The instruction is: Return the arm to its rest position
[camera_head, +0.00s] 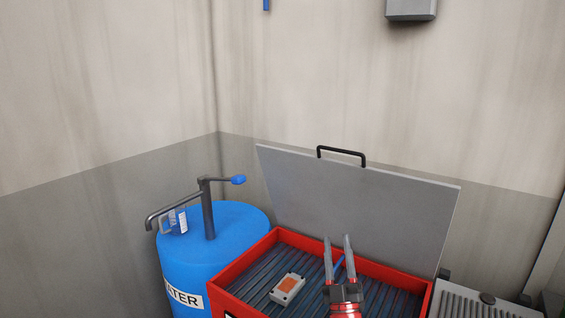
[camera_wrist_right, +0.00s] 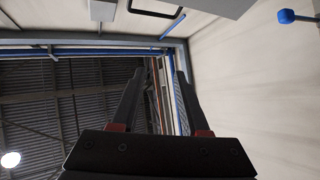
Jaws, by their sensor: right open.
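My right gripper (camera_head: 339,246) shows at the bottom of the head view, in front of the red toolbox. Its two grey fingers stand upright and apart, with nothing between them. In the right wrist view its dark fingers (camera_wrist_right: 160,85) are also spread and empty, against a background of wall and ceiling structure. My left gripper is in neither view.
An open red toolbox (camera_head: 247,262) with a raised grey lid (camera_head: 355,205) holds a small grey box with an orange face (camera_head: 287,288). A blue water barrel (camera_head: 240,220) with a pump stands to its left. A ribbed grey panel (camera_head: 480,304) lies at the right. Walls close the corner behind.

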